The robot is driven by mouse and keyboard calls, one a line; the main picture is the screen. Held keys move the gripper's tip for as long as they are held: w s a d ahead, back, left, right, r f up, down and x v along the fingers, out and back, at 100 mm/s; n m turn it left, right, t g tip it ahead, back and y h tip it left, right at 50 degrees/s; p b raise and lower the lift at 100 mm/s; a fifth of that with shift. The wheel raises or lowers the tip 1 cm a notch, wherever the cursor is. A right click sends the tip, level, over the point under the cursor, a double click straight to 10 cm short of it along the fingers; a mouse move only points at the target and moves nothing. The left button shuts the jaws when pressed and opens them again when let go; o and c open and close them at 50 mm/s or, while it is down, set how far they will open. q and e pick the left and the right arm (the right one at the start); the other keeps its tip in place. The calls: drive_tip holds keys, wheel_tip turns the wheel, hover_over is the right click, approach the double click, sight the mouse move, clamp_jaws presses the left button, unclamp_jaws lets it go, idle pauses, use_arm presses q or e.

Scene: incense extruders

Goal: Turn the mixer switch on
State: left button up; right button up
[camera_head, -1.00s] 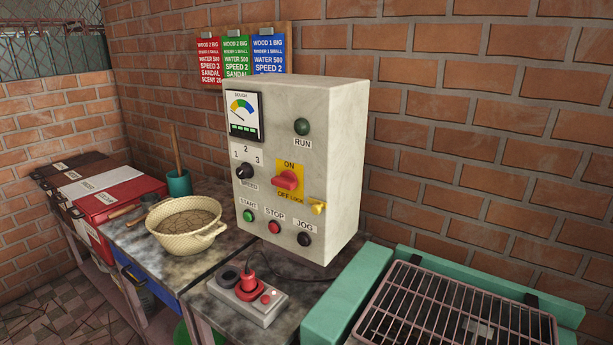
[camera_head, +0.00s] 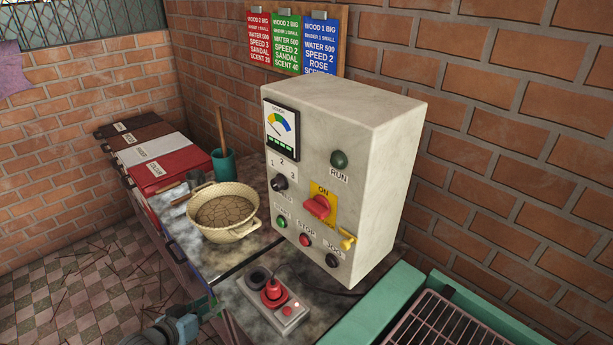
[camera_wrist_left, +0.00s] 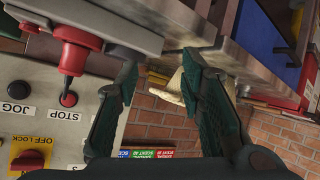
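The grey control box (camera_head: 352,150) carries a red rotary switch (camera_head: 318,206) on a yellow plate marked ON above. The red handle points roughly sideways; I cannot tell its exact setting. The switch also shows upside down at the lower left of the left wrist view (camera_wrist_left: 27,160). My left gripper (camera_head: 210,302) is low in front of the table edge, left of the box and apart from it. In the left wrist view its two dark green fingers (camera_wrist_left: 160,65) are spread with nothing between them. My right gripper is not in view.
A power block (camera_head: 288,315) with a red plug (camera_head: 273,293) sits before the box. A yellow tag-like part (camera_head: 347,241) sticks out beside the switch. A cream bowl (camera_head: 232,228) stands left. A green-framed grill (camera_head: 450,325) is at the right.

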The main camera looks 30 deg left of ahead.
use_arm(q)
drive_tip(key=w+d+r+n+t+h+p, duration=0.1)
drive_tip(key=w+d+r, duration=0.15)
drive_tip(key=r, duration=0.45)
drive_tip(key=w+d+r+n+t+h, duration=0.1)
drive_tip(key=w+d+r+h, duration=0.1)
drive_tip(key=d+r, duration=0.3)
drive_tip(key=n+t+h, duration=0.3)
drive_tip(key=n, duration=0.4)
approach(311, 211)
drive_tip(key=shift+n, duration=0.4)
drive_tip(key=b+x, duration=0.6)
drive_tip(key=x, duration=0.4)
drive_tip(key=shift+s+d+b, duration=0.1)
drive_tip(key=shift+d+b, duration=0.05)
drive_tip(key=shift+b, duration=0.15)
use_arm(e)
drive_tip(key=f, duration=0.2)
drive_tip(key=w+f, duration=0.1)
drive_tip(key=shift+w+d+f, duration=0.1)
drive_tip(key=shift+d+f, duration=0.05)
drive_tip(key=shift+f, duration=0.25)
use_arm(q)
drive_tip(key=shift+s, duration=0.1)
drive_tip(key=shift+a, duration=0.2)
drive_tip(key=shift+c, duration=0.7)
clamp_jaws()
